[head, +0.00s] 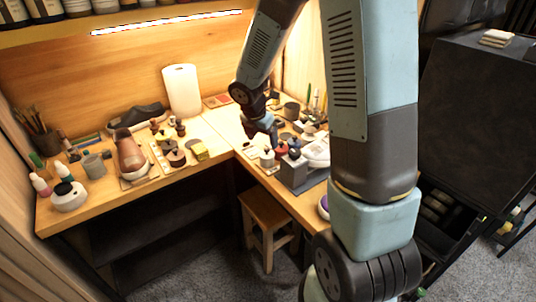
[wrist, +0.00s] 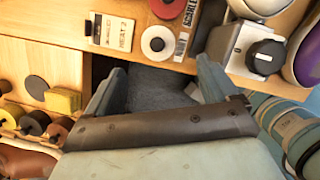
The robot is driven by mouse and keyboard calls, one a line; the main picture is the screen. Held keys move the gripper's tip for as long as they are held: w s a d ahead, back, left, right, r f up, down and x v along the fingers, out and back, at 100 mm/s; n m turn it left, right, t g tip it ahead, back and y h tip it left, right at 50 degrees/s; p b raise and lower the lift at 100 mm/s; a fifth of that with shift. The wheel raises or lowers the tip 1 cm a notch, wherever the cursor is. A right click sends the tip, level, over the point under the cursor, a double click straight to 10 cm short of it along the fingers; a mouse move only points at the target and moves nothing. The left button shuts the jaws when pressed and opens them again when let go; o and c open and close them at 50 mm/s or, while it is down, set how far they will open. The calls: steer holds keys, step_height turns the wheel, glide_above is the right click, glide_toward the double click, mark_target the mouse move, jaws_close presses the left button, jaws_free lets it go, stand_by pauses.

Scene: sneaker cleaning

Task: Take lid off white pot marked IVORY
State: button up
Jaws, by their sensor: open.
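A white pot (head: 267,159) with a dark top also shows on the right-hand bench in the head view. A red-topped pot (wrist: 165,8) lies just beyond, by a label reading SCARLET (wrist: 190,14). My gripper (wrist: 160,82) is open and empty, its fingers apart over the bench edge, short of the white pot in the wrist view. In the head view my gripper (head: 261,130) hangs above the bench.
A grey box with a black knob (wrist: 264,57) stands right of the pots, near white and purple shoes. A card (wrist: 112,32) lies left of the pots. A yellow sponge (wrist: 62,101) and several spools are at the left. A wooden stool (head: 268,220) stands below the bench.

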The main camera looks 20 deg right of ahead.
mark_target(266, 149)
steer(key=shift+w+x, duration=0.2)
steer(key=shift+x, duration=1.65)
steer(key=shift+w+x, duration=0.15)
steer(key=shift+x, duration=1.7)
steer(key=shift+r, duration=0.1)
steer(key=c, duration=1.1)
